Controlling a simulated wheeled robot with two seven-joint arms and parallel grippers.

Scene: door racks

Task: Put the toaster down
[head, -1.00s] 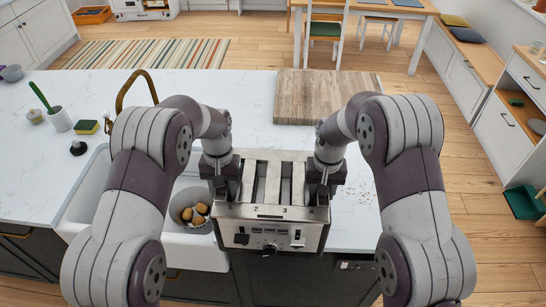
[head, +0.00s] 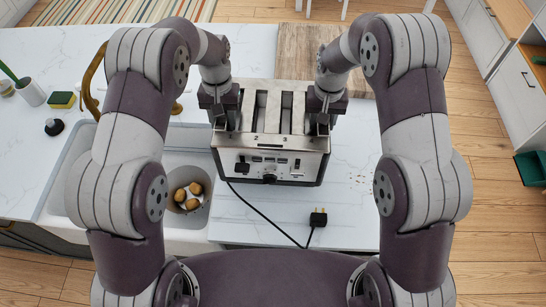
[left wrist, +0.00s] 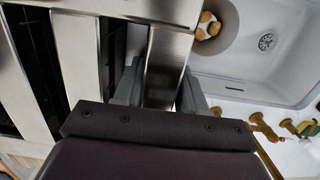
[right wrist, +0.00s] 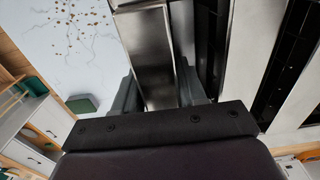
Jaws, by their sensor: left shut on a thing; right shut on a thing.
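The toaster (head: 268,160) is a steel box with dark slots on top and knobs on its front, held between my two arms over the white countertop. I cannot tell whether its base touches the counter. My left gripper (head: 222,115) is shut on its left top edge, and the left wrist view shows the fingers (left wrist: 160,85) on either side of the steel wall. My right gripper (head: 322,115) is shut on the right top edge; its fingers show in the right wrist view (right wrist: 158,90). The toaster's cord and plug (head: 318,217) lie on the counter in front.
A white sink (head: 75,180) with a bowl of potatoes (head: 188,190) is left of the toaster. A wooden board (head: 305,50) lies behind it. Crumbs (head: 360,180) are on the counter at the right. A sponge (head: 63,100) and brass tap (head: 92,85) stand left.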

